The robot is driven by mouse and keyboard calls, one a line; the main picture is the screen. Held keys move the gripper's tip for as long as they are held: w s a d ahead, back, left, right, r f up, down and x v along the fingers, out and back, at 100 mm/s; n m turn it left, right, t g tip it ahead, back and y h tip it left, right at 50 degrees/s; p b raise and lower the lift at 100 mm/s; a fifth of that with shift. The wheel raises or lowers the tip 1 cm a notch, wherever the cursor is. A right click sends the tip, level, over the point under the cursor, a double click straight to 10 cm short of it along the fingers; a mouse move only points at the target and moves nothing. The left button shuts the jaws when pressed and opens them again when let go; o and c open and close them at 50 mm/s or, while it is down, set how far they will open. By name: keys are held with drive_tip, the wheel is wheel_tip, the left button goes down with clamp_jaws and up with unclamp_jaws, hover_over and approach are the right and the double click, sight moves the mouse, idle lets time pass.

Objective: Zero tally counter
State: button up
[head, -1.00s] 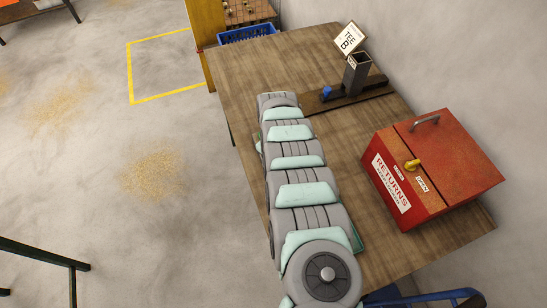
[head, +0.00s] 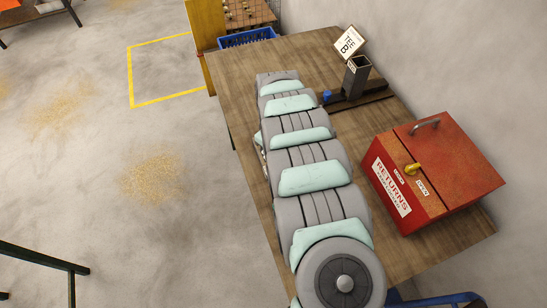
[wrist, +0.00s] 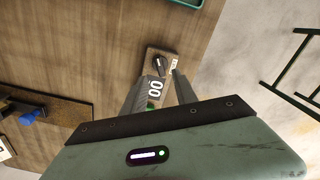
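The tally counter (wrist: 156,88) is in the wrist view, with white digits that look like "00" on a dark face. A black knob (wrist: 160,64) sits on its pale brown mount, beside a small label (wrist: 174,66). A green spot (wrist: 150,105) shows below the digits. My gripper (wrist: 160,76) is open, with its two grey fingers on either side of the digits and the knob just beyond the tips. I cannot tell whether a finger touches the counter. In the head view my arm hides the counter and the gripper.
A red RETURNS box (head: 437,180) with a yellow knob stands on the wooden table (head: 275,60) at the right. A dark upright holder (head: 356,76), a TEE B sign (head: 350,42) and a blue knob (head: 327,96) are near the back. A blue crate (head: 246,38) lies beyond.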

wheel_tip(320, 180, up, 4)
drive_tip(key=shift+r, duration=0.1)
drive_tip(key=shift+a, duration=0.1)
idle(0.6)
